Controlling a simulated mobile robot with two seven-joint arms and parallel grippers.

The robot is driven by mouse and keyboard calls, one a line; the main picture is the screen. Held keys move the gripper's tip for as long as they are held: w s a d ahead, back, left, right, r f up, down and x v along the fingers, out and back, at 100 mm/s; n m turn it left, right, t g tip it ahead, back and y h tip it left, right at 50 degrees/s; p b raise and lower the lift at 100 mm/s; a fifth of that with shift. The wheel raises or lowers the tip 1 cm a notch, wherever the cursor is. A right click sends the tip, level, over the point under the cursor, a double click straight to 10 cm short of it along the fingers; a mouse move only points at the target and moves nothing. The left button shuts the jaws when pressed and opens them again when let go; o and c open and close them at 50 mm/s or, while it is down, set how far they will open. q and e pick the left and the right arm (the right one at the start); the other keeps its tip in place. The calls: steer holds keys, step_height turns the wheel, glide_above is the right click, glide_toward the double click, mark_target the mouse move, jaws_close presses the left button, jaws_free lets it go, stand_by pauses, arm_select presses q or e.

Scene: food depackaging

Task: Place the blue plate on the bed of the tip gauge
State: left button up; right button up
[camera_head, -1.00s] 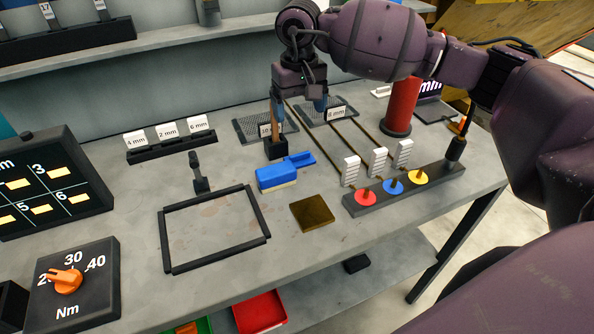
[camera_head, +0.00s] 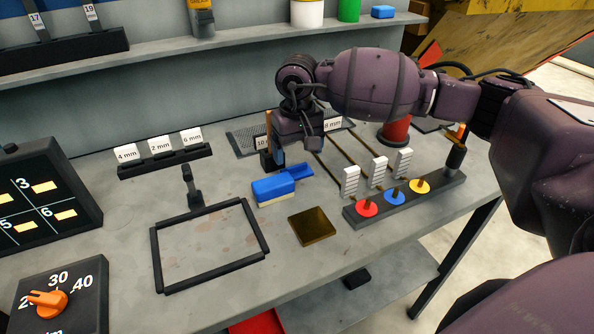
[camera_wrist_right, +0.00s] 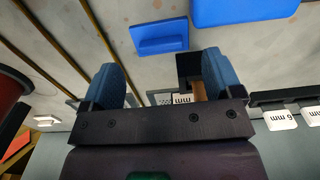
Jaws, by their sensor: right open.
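The blue plate seems to be the small flat blue piece (camera_head: 298,171) with a raised ridge, lying beside a larger blue block (camera_head: 272,190). In the wrist view the blue plate (camera_wrist_right: 160,40) lies apart from that block. My right gripper (camera_head: 297,142) hangs just behind the plate; its fingertips are hard to see in the head view. In the wrist view my right gripper (camera_wrist_right: 163,80) is open and empty, the plate beyond its fingertips. The tip gauge may be the dark bar (camera_head: 432,195) with rails, white stepped pieces and coloured discs; I cannot tell for certain. My left gripper is not in view.
A black holder (camera_head: 268,160) with a brown upright piece stands close to my right gripper. A brass square (camera_head: 312,226) and an empty black frame (camera_head: 262,232) lie in front. A red cylinder (camera_head: 396,132) stands at right. The bench between the frame and blue block is clear.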

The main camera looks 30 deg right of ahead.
mark_target(297, 165)
step_height(297, 165, down, 4)
steer(key=shift+f, duration=0.15)
steer(key=c, duration=0.8)
steer(key=shift+w, duration=0.1)
steer(key=shift+r, duration=10.05)
